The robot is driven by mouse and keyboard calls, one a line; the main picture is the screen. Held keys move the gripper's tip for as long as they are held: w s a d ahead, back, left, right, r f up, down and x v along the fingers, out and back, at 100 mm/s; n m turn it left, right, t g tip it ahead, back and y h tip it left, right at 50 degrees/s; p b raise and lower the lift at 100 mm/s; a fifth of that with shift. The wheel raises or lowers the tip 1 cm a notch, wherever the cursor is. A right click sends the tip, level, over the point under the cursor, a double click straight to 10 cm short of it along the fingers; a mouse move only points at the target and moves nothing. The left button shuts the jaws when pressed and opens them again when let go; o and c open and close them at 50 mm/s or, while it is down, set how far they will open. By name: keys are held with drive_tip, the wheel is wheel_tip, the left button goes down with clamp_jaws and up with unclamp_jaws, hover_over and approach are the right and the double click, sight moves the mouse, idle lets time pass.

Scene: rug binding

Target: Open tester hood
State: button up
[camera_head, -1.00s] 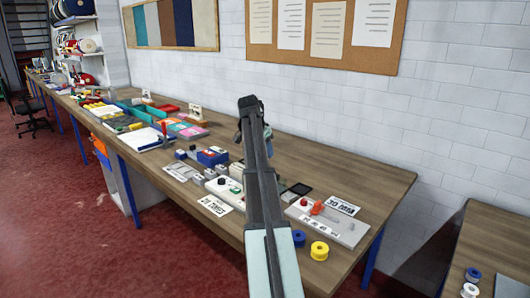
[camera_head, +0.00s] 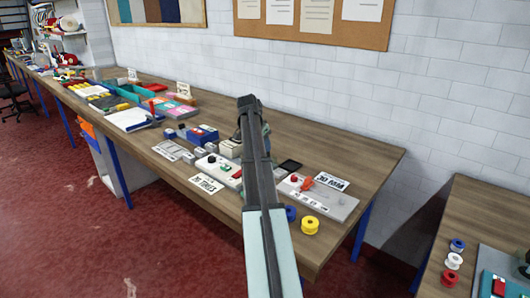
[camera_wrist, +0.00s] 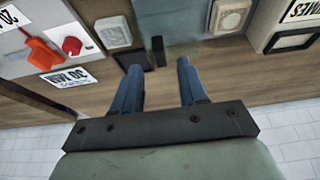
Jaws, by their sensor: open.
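My gripper (camera_wrist: 158,72) is open in the wrist view, with its two blue fingers apart over the bench edge. Beyond the fingertips, a faint greenish see-through panel (camera_wrist: 190,48), which may be the tester hood, lies between two pale boxes. A small dark upright piece (camera_wrist: 158,50) shows in front of it, between the fingertip lines. I cannot tell whether the fingers touch anything. In the head view my arm covers the gripper and most of this spot; a beige part (camera_head: 229,148) shows just left of the arm.
A grey board with a red lever (camera_head: 306,184) lies to the right of my arm. A white box with buttons (camera_head: 218,168) stands to the left. Yellow (camera_head: 309,226) and blue spools sit near the front edge. The bench's far right end (camera_head: 380,155) is clear.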

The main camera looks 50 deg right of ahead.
drive_tip(key=shift+x, duration=2.35)
clamp_jaws()
